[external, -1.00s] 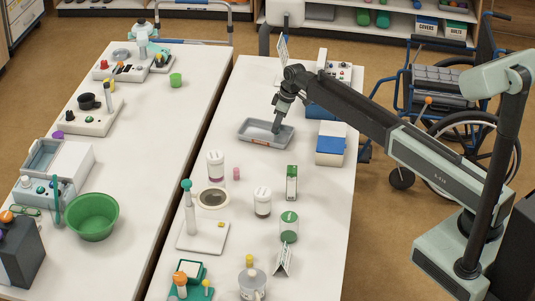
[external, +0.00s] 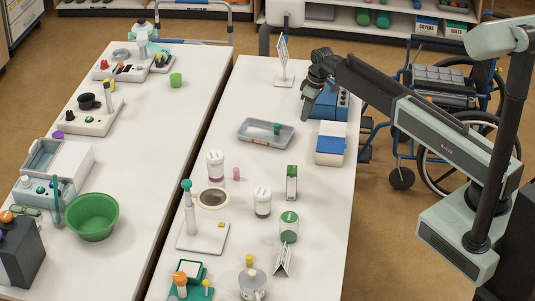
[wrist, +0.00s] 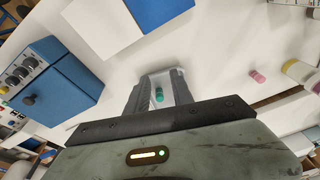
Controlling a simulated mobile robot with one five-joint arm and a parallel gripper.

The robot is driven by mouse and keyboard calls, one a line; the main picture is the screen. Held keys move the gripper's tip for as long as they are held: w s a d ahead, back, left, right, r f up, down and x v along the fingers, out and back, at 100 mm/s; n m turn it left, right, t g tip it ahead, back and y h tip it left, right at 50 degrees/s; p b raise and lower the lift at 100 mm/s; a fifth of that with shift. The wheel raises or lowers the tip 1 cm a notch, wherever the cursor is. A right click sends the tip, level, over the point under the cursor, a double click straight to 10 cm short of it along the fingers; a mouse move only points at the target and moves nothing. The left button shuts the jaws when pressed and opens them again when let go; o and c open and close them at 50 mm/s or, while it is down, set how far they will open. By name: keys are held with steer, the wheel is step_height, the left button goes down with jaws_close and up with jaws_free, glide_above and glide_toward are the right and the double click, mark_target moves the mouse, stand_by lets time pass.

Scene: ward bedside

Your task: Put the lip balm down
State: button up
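A small dark-green cylinder, which looks to be the lip balm (external: 277,128), stands in the grey tray (external: 252,140) near its far right side. My gripper (external: 307,113) is up and to the right of the tray, in front of the blue device, apart from the lip balm.
A blue device with knobs (wrist: 55,80) is close to my gripper. A blue-and-white box (external: 330,148) stands right of the tray. A sign stand (external: 283,65) is behind. A pink cylinder (external: 236,173) and several jars are nearer the front. The table is bare left of the tray.

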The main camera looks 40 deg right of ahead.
steer(key=s+d+m+g, duration=0.1)
steer(key=s+d+m, duration=0.2)
steer(key=s, duration=1.1)
steer(key=s+d+m+h, duration=0.1)
steer(key=s+d+m, duration=0.1)
steer(key=s, duration=1.2)
steer(key=shift+d+f+m+g, duration=0.2)
steer(key=shift+d+m+g, duration=0.2)
steer(key=o, duration=0.4)
